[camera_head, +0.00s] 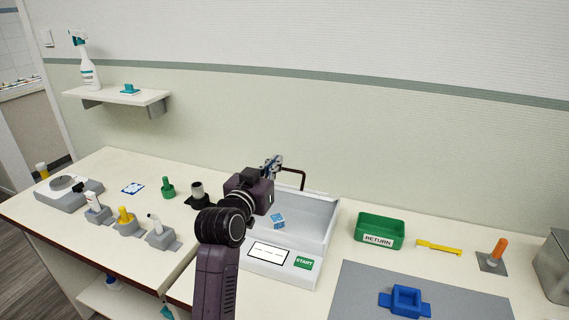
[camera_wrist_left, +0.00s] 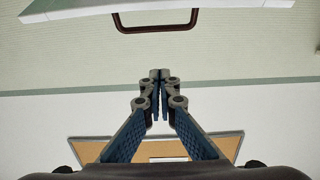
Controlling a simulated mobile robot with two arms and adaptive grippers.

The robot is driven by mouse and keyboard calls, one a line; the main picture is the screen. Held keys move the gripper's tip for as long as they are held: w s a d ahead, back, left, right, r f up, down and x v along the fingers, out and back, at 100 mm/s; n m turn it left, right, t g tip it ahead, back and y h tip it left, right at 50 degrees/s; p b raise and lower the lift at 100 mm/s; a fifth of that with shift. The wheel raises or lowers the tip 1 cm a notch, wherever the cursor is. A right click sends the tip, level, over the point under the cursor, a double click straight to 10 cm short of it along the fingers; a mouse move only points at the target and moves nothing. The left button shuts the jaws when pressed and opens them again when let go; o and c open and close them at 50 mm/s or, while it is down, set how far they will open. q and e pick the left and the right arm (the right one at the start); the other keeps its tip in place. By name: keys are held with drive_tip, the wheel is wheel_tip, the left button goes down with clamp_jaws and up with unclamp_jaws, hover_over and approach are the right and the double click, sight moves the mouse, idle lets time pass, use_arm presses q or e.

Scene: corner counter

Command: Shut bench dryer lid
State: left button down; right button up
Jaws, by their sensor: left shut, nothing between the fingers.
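The bench dryer (camera_head: 272,269) is a white box on the counter, with a display and a green START button (camera_head: 303,263) on its front. A dark brown handle (camera_head: 301,174) sticks out at the lid's top edge. My left gripper (camera_head: 274,161) is shut and empty, beside the handle. In the left wrist view, the gripper's fingertips (camera_wrist_left: 160,75) are together and apart from the handle (camera_wrist_left: 155,28). My left arm hides part of the dryer.
A green RETURN bin (camera_head: 379,246), a yellow tool (camera_head: 438,247) and a grey mat (camera_head: 365,285) with a blue fixture (camera_head: 406,300) lie right of the dryer. Several small holders and bottles stand to the left. A wall shelf (camera_head: 148,97) is at upper left.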

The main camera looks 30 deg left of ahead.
use_arm(q)
drive_tip(key=x, duration=0.3)
drive_tip(key=shift+w+r+p, duration=0.15)
drive_tip(key=shift+p, duration=0.25)
drive_tip(key=p+x, duration=0.1)
drive_tip(key=x, duration=0.3)
drive_tip(key=shift+w, duration=0.25)
drive_tip(key=f, duration=0.1)
drive_tip(key=s+f, duration=0.1)
drive_tip(key=f, duration=0.1)
drive_tip(key=shift+s+d, duration=0.15)
drive_tip(key=shift+s+f+p, duration=0.3)
drive_tip(key=shift+f, duration=0.3)
use_arm(e)
drive_tip(key=shift+s+d+r, duration=0.1)
drive_tip(key=shift+s+r, duration=0.15)
drive_tip(key=shift+r, duration=0.4)
drive_tip(key=shift+s+d+r, duration=0.1)
drive_tip(key=shift+s+r, duration=0.1)
drive_tip(key=shift+r, duration=0.4)
